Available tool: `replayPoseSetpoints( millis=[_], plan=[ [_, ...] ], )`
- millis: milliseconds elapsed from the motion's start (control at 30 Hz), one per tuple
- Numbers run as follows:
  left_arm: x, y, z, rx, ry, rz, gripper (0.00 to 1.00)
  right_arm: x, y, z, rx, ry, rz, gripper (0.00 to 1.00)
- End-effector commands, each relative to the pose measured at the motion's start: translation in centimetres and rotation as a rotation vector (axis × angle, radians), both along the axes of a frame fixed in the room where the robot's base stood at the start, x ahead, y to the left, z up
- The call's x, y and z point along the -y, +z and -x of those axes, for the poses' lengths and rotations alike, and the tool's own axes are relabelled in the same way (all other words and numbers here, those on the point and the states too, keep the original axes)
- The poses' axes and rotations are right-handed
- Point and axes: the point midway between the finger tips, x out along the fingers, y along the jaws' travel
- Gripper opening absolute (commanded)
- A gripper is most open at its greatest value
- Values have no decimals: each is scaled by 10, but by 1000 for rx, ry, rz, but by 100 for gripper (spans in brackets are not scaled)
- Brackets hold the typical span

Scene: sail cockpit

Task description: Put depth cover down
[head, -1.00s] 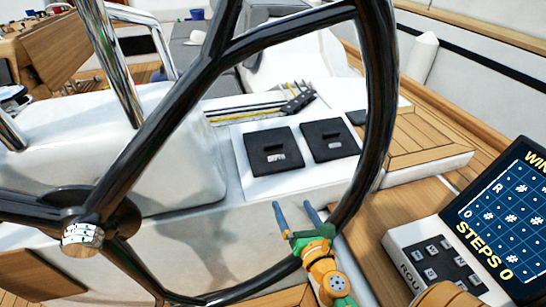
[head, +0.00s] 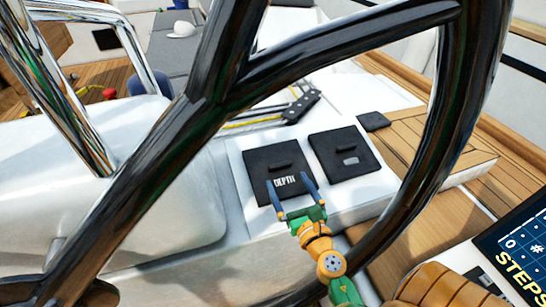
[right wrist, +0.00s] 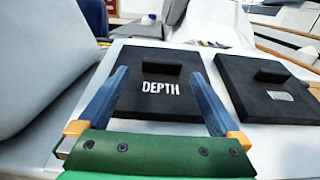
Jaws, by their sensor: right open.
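The depth cover (head: 265,160) is a black square with a raised tab and the word DEPTH. It lies flat on a white panel (head: 243,193), left of a second black cover (head: 357,167). My right gripper (head: 290,184) is open, its two blue fingers over the near edge of the depth cover. In the right wrist view, the fingers stand either side of the lettering on the depth cover (right wrist: 150,101), short of its tab. I cannot tell whether they touch it. The left gripper is not in view.
A screen (head: 520,247) stands at the lower right. A black clutch block with lines (head: 298,107) lies behind the covers. Wooden decking (head: 425,148) is to the right.

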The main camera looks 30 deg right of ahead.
Motion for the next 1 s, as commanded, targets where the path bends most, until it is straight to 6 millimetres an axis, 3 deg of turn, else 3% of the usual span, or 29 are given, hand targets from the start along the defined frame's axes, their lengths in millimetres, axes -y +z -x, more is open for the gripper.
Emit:
replayPoseSetpoints(
  millis=[333,600,667,900,1000],
  plan=[
    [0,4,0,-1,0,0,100,18,-5,-57,2,-1,0,100],
    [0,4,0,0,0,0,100,20,-6,-65,0,0,-1,100],
    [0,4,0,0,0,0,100,20,-6,-65,0,0,-1,86],
    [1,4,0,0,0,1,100,20,-6,-64,0,0,-1,24],
    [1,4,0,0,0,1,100,20,-6,-64,0,0,-1,24]
  ],
)
